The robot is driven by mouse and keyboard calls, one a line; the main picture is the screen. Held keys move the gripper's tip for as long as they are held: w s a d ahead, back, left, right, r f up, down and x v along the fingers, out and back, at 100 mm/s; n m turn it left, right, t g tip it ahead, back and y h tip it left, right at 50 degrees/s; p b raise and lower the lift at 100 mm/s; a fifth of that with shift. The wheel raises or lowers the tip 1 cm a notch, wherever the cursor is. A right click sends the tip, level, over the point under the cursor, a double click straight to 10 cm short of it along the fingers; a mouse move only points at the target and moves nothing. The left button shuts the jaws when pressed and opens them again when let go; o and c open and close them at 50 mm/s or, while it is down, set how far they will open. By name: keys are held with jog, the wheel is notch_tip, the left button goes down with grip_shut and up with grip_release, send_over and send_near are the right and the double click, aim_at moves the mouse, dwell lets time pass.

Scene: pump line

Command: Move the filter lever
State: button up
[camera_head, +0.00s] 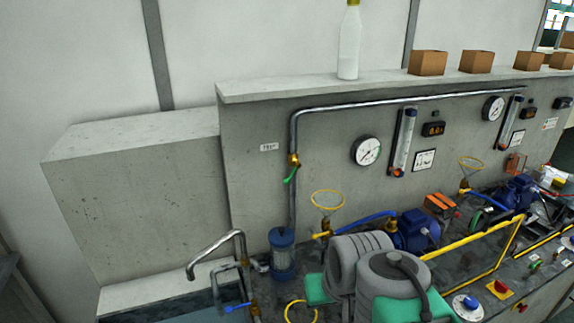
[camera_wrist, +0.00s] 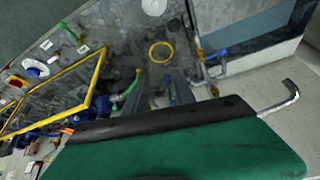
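A green lever (camera_head: 290,175) hangs slanting from a brass valve (camera_head: 294,159) on the upright metal pipe, above the blue filter canister (camera_head: 283,255). A small blue lever (camera_head: 238,307) sits on the pipework by the sink. In the wrist view, a blue lever (camera_wrist: 217,54) shows near the top right and a green handle (camera_wrist: 130,88) left of centre. My gripper (camera_wrist: 160,74) shows as two grey fingers, apart, with no held thing visible between them. In the head view my arm hides the gripper, which appears clear of the upper green lever.
The metal pipe (camera_head: 400,103) runs along the concrete panel. Yellow rails (camera_head: 470,245), blue pumps (camera_head: 415,230) and a yellow handwheel (camera_head: 327,198) crowd the bench at right. A metal tap (camera_head: 215,250) stands at left. A bottle (camera_head: 350,45) and boxes (camera_head: 428,63) stand on the ledge.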

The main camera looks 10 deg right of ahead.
jog(key=w+m+t+y+b, duration=0.1)
jog(key=w+t+y+b, duration=0.3)
jog(key=w+b, duration=1.3)
jog(key=m+t+y+b, duration=0.2)
jog(key=t+y+b, duration=0.1)
jog(key=t, duration=0.4)
send_near(292, 175)
jog(key=w+f, duration=0.2)
jog(key=w, duration=0.1)
jog(key=shift+w+a+r+y+p, duration=0.4)
jog(key=shift+w+a+r, duration=0.25)
jog(key=shift+a+r, duration=0.1)
jog(key=p+x, duration=0.1)
jog(key=x, duration=0.5)
jog(key=shift+c, duration=0.2)
grip_shut()
